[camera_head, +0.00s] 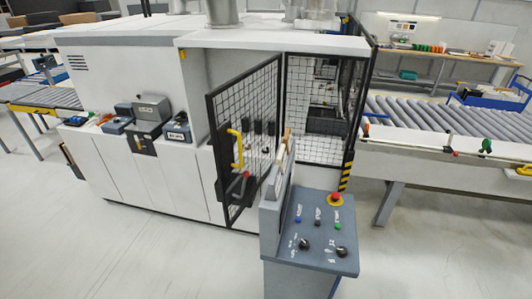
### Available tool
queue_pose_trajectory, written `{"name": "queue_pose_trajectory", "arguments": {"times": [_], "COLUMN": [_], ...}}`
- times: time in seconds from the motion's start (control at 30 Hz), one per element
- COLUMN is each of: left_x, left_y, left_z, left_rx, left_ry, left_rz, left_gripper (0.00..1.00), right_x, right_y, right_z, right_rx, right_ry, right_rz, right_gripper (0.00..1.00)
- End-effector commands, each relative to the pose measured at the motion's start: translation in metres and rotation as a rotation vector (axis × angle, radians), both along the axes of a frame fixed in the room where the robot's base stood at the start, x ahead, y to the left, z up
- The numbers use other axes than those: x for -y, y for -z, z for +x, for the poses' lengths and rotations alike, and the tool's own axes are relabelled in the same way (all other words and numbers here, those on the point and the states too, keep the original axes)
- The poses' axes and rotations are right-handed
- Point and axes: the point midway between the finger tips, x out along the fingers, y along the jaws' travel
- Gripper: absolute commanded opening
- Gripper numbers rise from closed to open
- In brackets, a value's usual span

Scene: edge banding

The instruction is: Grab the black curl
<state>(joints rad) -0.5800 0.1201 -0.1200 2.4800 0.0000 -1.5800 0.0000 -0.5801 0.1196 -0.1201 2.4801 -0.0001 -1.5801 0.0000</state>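I cannot make out a black curl for certain in the head view. Small dark shapes (258,128) show behind the mesh of the open guard door (243,135), too small to identify. The machine's inside behind the black mesh is partly hidden by the door and frame. Neither of my grippers nor arms is in view.
A white edge banding machine (135,65) fills the centre left, with grey bins (150,107) on its ledge. The grey control console (315,235) stands in front of the door. A roller conveyor (440,118) is on the right. The floor (130,245) at front left is clear.

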Motion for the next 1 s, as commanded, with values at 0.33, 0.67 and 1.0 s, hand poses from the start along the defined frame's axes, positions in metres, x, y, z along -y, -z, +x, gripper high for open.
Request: {"name": "queue_pose_trajectory", "arguments": {"times": [0.33, 0.67, 1.0], "left_x": [0.0, 0.0, 0.0], "left_y": [0.0, 0.0, 0.0], "left_z": [0.0, 0.0, 0.0], "left_rx": [0.0, 0.0, 0.0], "left_ry": [0.0, 0.0, 0.0], "left_rz": [0.0, 0.0, 0.0], "left_gripper": [0.37, 0.77, 0.83], "right_x": [-0.001, -0.0005, 0.0015], "right_y": [0.0, 0.0, 0.0003], "right_z": [0.0, 0.0, -0.0002], "right_rx": [-0.001, 0.0, 0.0], "right_ry": [0.003, 0.001, -0.004], "right_rz": [0.004, 0.002, -0.005], "right_gripper": [0.43, 0.43, 0.43]}}
